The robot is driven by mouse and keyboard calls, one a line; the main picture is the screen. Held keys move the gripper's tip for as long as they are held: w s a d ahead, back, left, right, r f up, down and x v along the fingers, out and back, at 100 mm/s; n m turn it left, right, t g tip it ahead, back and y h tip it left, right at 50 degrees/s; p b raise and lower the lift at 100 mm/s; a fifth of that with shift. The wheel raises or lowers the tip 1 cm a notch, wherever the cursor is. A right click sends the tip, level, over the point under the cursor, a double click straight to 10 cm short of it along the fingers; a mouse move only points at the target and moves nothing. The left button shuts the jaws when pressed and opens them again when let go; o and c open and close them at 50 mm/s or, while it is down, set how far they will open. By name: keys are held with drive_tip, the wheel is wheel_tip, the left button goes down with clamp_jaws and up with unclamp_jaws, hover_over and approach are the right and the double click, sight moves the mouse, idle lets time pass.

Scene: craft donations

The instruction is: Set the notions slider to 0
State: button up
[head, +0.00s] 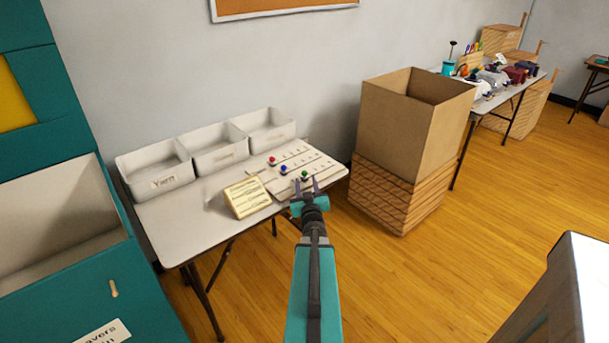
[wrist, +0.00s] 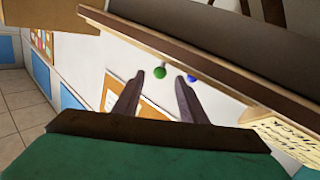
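A pale slider board (head: 325,167) lies on the table at the right end, with a red knob (head: 272,160), a blue knob (head: 283,168) and a green knob (head: 305,173) on three tracks with small marks. I cannot read which track is notions. My gripper (head: 306,181) is open and empty at the board's near edge, close to the green knob. In the wrist view the green knob (wrist: 160,72) shows between the open fingertips, apparently just past them. The blue knob (wrist: 192,78) shows by the right fingertip. Contact cannot be told.
A yellow lined card (head: 247,197) stands left of the board on the table (head: 180,235). White bins (head: 155,172) line the table's back, one labelled Yarn. A tall cardboard box (head: 400,125) on a wooden crate stands right. A teal cabinet (head: 100,290) is at left.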

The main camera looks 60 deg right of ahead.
sight(305, 175)
drive_tip(key=shift+p+x, duration=0.55)
drive_tip(key=shift+x, duration=2.45)
clamp_jaws()
